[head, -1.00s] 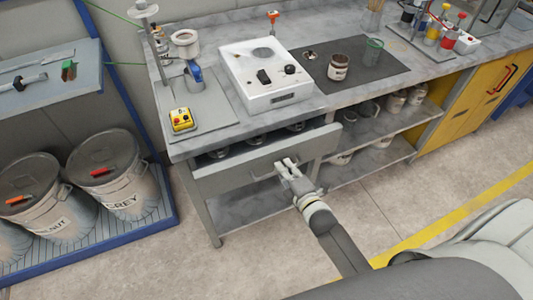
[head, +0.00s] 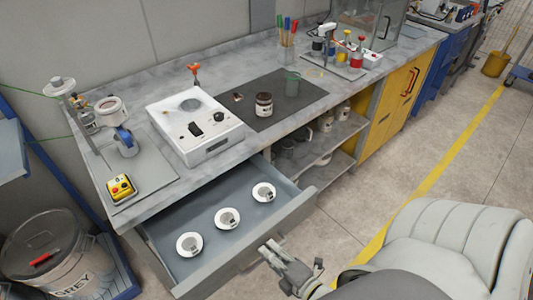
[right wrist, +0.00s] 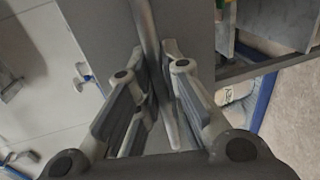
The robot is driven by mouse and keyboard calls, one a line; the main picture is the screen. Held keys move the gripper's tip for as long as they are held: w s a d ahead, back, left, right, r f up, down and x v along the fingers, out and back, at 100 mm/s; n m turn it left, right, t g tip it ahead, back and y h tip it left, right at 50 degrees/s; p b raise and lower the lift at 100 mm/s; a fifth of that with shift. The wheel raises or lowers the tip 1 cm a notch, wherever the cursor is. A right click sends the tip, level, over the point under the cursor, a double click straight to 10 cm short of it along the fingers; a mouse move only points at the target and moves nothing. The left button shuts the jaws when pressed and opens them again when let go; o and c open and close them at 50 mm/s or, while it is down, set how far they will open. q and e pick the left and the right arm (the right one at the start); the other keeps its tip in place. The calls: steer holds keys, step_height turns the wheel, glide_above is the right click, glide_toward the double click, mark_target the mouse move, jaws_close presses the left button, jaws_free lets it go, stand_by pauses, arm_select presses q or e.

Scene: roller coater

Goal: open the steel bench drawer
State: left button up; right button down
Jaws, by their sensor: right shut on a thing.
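The steel bench drawer (head: 190,222) is pulled well out from under the grey bench top in the head view. Its inside shows, with three white round pieces with dark centres (head: 227,218) in a row. My right gripper (head: 268,252) is at the outer side of the drawer front (head: 252,247), shut on the drawer handle. In the right wrist view the handle (right wrist: 147,35) is a grey bar running between the fingers of my right gripper (right wrist: 155,62). The handle is mostly hidden in the head view. My left gripper is not in view.
On the bench stand a white hotplate-like box (head: 193,124), a brown jar (head: 264,105) on a dark mat and a yellow button box (head: 121,187). A grey drum (head: 52,255) stands at the left. The floor at the right (head: 350,185) is clear.

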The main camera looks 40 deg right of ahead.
steer(key=c, duration=1.8)
jaws_free()
steer(key=shift+s, duration=0.1)
steer(key=v, duration=1.2)
